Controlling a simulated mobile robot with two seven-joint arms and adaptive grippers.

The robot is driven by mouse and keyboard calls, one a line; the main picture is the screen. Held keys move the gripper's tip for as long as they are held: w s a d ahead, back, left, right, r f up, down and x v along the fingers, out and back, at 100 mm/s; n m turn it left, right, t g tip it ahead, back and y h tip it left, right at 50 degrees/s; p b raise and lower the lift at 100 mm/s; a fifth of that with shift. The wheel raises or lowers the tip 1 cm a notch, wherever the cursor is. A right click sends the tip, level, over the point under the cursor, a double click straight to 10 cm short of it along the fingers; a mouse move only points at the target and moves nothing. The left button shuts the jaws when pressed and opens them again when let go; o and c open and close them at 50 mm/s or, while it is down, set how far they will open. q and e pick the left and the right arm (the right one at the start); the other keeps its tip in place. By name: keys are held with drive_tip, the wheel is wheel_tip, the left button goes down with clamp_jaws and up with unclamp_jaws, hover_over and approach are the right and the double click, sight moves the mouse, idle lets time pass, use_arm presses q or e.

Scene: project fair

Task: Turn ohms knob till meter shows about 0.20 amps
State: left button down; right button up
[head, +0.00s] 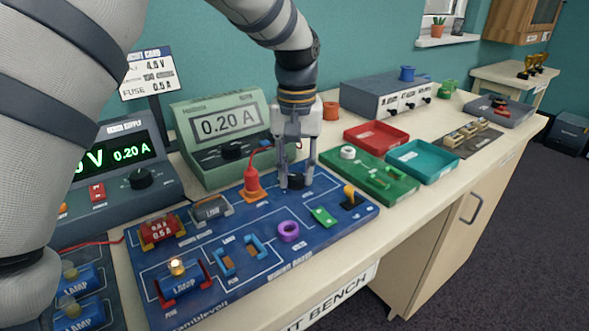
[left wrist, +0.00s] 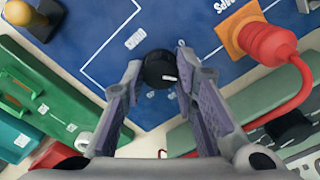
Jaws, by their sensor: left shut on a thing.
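The ohms knob (left wrist: 160,68) is a round black knob on the blue wiring board (head: 335,205). My left gripper (head: 297,180) points down over it, with its two fingers on either side of the knob, shut on it. The left wrist view shows the fingertips (left wrist: 162,80) at the knob's sides and a small white mark on its top. The green meter (head: 222,130) behind the board reads 0.20 A. The bench supply (head: 115,165) at the left also shows 0.20 A. My right gripper is not in view.
A red probe on an orange base (head: 252,185) stands close left of the gripper. A lit lamp (head: 177,268) sits at the board's front left. A grey box (head: 385,95) stands behind.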

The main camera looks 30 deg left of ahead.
sight(296, 176)
use_arm(q)
drive_tip(key=c, duration=1.3)
unclamp_jaws()
wheel_tip(296, 176, up, 12)
